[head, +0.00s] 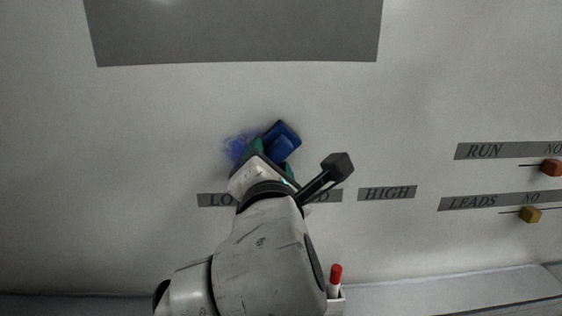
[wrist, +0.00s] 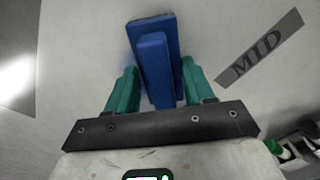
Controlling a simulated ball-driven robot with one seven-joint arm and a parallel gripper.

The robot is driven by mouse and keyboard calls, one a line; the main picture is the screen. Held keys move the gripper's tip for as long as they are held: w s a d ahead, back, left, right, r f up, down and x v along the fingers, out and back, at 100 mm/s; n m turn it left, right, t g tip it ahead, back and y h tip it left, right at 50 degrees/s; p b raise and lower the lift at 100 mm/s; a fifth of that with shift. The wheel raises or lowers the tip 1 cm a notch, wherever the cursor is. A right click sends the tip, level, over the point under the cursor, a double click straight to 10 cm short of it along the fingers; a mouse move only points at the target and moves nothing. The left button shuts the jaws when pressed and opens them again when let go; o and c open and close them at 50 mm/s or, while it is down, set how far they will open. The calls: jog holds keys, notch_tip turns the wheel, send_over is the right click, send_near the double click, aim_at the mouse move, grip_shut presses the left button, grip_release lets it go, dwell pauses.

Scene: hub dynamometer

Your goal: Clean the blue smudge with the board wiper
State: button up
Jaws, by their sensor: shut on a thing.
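The blue smudge (head: 236,146) is on the white panel, and it shows just left of the wiper in the head view. The blue board wiper (head: 286,142) is held at the panel, tilted, right beside the smudge. My gripper (wrist: 150,88) has green fingers on both sides of the wiper's handle (wrist: 155,68) and is shut on it. The wiper's pad (wrist: 152,22) faces the panel; I cannot tell if it touches. My gripper and wrist may hide part of the smudge in the head view.
Grey labels with HIGH (head: 387,193) and MID (wrist: 260,50) are on the panel. An orange knob (head: 551,168) and a yellow knob (head: 530,215) are at the right. A red-capped marker (head: 335,280) stands near the ledge (head: 440,296) below. A grey rectangle (head: 240,35) is above.

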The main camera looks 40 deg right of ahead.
jog(key=shift+w+a, duration=0.8)
jog(key=shift+a, duration=0.25)
jog(key=shift+w+a, duration=0.75)
jog(key=shift+a, duration=0.3)
jog(key=shift+w+a, duration=0.8)
jog(key=shift+a, duration=0.25)
jog(key=shift+r, duration=0.3)
jog(key=shift+s+d, duration=1)
jog(key=shift+d, duration=0.45)
jog(key=shift+s+d, duration=1.05)
jog(key=shift+d, duration=0.35)
jog(key=shift+s+d, duration=1)
jog(key=shift+d, duration=0.45)
jog(key=shift+w+a, duration=0.65)
jog(key=shift+a, duration=0.35)
jog(key=shift+w+a, duration=0.7)
jog(key=shift+a, duration=0.25)
jog(key=shift+w+a, duration=0.65)
jog(key=shift+a, duration=0.35)
jog(key=shift+w+a, duration=1.1)
jog(key=shift+a, duration=0.2)
jog(key=v, duration=0.6)
